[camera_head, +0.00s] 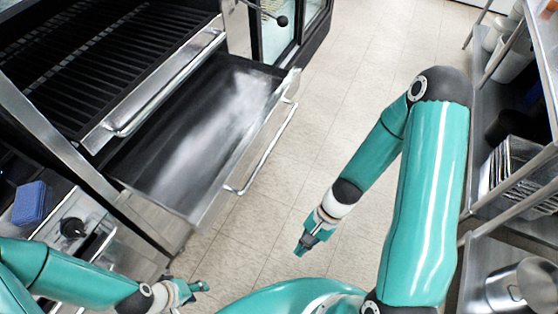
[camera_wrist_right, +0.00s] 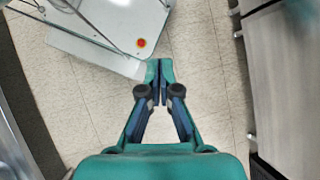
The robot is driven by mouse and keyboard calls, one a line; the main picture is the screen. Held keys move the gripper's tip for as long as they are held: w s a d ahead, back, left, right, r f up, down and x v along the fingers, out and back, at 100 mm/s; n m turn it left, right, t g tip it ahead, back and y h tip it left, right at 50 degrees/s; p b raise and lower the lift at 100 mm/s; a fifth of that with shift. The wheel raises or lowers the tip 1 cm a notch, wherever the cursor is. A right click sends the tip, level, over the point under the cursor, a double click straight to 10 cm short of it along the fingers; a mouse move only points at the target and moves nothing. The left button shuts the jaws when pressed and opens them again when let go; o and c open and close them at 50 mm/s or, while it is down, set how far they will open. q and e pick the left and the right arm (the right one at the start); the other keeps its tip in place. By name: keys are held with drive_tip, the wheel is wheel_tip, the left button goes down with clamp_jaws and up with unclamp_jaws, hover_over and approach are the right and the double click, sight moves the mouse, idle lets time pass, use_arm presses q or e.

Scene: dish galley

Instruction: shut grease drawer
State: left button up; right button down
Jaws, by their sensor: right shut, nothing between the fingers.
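The grease drawer (camera_head: 215,185) is a steel drawer with a dark inside and a pale smeared patch on its floor. In the head view it stands pulled out below the black grill, at upper left. Its bar handle (camera_head: 262,150) runs along the outer front. My right gripper (camera_head: 303,248) is shut and empty over the floor, to the right of the drawer and apart from it. Its closed fingers also show in the right wrist view (camera_wrist_right: 159,72). My left gripper (camera_head: 198,288) is low in the head view, below the drawer's near corner, its fingers too small to read.
The black grill grate (camera_head: 95,50) lies above the drawer. A blue block (camera_head: 30,203) and a dark knob (camera_head: 72,228) are at left. Steel shelving with a plate rack (camera_head: 520,165) and a pot (camera_head: 525,285) stands at right. Tiled floor (camera_head: 345,90) between is clear.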

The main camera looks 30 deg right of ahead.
drive_tip(key=w+d+r+m+t+y+b, duration=0.25)
drive_tip(key=w+d+r+m+t, duration=0.25)
drive_tip(key=w+d+m+t, duration=0.25)
drive_tip(key=w+d+r+m+t+y+b, duration=0.1)
drive_tip(key=w+d+r+m+t+b, duration=0.3)
drive_tip(key=w+d+r+m+t, duration=0.3)
use_arm(q)
wheel_tip(320, 180, down, 7)
drive_tip(key=p, duration=0.1)
use_arm(e)
drive_tip(key=w+a+f+m, duration=0.1)
drive_tip(key=w+a+f, duration=0.3)
drive_tip(key=w+a, duration=0.4)
drive_tip(key=w, duration=0.2)
drive_tip(key=shift+w+a, duration=0.3)
drive_tip(key=shift+w, duration=0.05)
drive_tip(key=shift+f+g, duration=0.1)
drive_tip(key=shift+g, duration=0.15)
